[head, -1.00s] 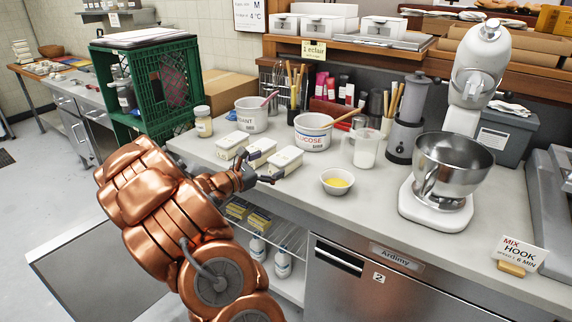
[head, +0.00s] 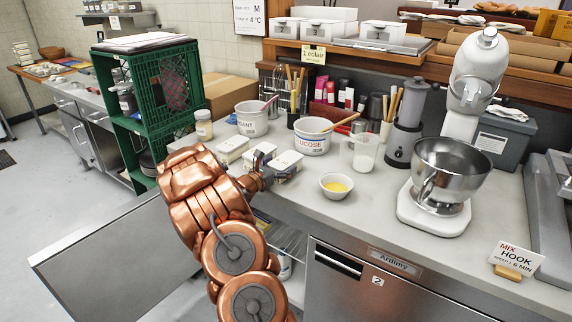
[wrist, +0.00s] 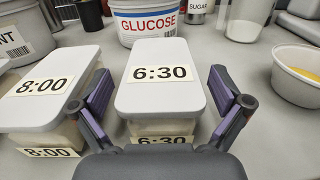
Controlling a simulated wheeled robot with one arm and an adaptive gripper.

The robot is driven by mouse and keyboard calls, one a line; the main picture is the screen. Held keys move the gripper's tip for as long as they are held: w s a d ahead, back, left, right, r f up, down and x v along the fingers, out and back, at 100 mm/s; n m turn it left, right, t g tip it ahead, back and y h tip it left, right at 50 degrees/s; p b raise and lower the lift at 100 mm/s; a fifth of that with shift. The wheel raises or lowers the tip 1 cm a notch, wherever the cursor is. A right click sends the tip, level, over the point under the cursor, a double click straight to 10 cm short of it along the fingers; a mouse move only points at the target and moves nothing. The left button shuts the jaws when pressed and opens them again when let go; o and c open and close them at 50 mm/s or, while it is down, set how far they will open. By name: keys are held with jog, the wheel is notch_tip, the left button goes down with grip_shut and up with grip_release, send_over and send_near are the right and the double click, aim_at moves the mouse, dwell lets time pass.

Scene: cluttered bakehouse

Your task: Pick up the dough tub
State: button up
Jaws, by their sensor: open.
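Dough tubs with white lids stand in a row on the counter. The rightmost tub (head: 289,160) has a lid labelled 6:30, and it fills the middle of the wrist view (wrist: 160,75). My gripper (wrist: 160,98) is open, with one finger on each side of this tub's near part. A gap shows between the right finger and the tub. The left finger sits between this tub and the one labelled 8:00 (wrist: 48,85). In the head view my gripper (head: 273,167) partly covers the tubs. A third tub (head: 232,148) stands further left.
The glucose bucket (head: 312,136) stands just behind the tubs. A bowl with yellow contents (head: 337,193) and a clear jug (head: 364,155) are to the right. A lidded jar (head: 204,127) and green crate (head: 130,95) are to the left. The counter's front edge is close below.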

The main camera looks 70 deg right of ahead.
jog(key=shift+s+d, duration=0.2)
jog(key=shift+d, duration=0.45)
jog(key=shift+c, duration=0.2)
jog(key=c, duration=1.4)
